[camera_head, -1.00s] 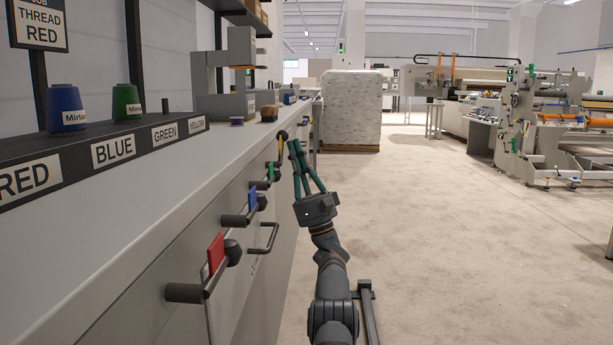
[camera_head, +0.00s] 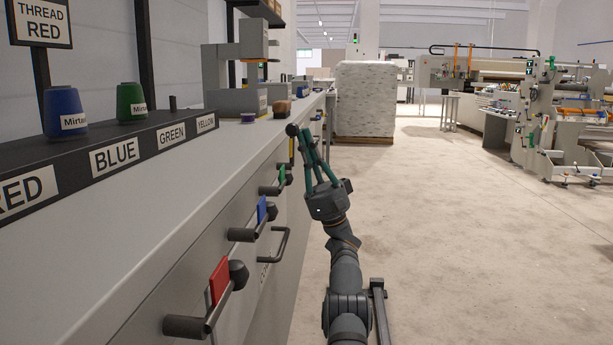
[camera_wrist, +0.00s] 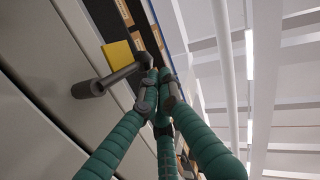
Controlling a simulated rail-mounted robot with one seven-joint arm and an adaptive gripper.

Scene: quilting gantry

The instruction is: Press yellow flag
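The yellow flag (camera_head: 291,150) stands on a dark handle on the front of the grey counter, farthest along the row in the head view. My gripper's fingers partly cover that area there. In the wrist view, the yellow flag (camera_wrist: 118,54) is a small square plate beside a dark round bar, up and left of the fingertips. My gripper (camera_head: 306,133) has green jointed fingers pointing up near that handle. In the wrist view, the fingertips of my gripper (camera_wrist: 158,88) are drawn close together with nothing between them. Whether they touch the bar is unclear.
Red (camera_head: 219,281), blue (camera_head: 262,210) and green (camera_head: 282,175) flags stand on nearer handles along the counter front (camera_head: 165,270). Blue (camera_head: 63,112) and green (camera_head: 130,102) thread spools sit on the labelled rack above. The floor to the right is open.

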